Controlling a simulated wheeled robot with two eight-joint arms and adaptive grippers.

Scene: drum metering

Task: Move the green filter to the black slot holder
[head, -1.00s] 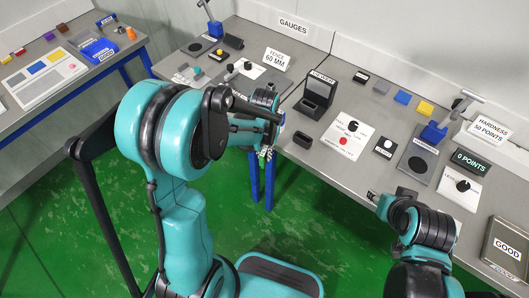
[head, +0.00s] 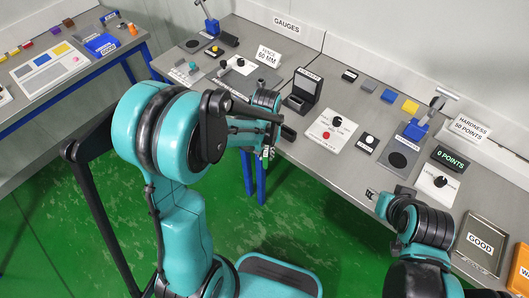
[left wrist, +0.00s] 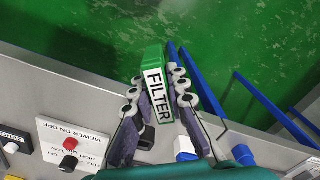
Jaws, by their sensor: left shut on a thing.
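The green filter (left wrist: 155,60) has a white label reading FILTER. In the left wrist view it sits between the fingers of my left gripper (left wrist: 160,92), which is shut on it. In the head view my left gripper (head: 267,152) is over the table's front edge, and the filter cannot be made out there. A small black holder (head: 288,132) lies on the table just right of that gripper, in front of the black viewer box (head: 303,93). A black block (left wrist: 146,138) shows partly behind a finger in the left wrist view. My right gripper (head: 371,194) is at the table's front edge, its fingers unclear.
A white switch panel (head: 331,130) with a black knob and red button lies right of the black holder; it also shows in the left wrist view (left wrist: 72,145). A blue press (head: 412,130) stands farther right.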

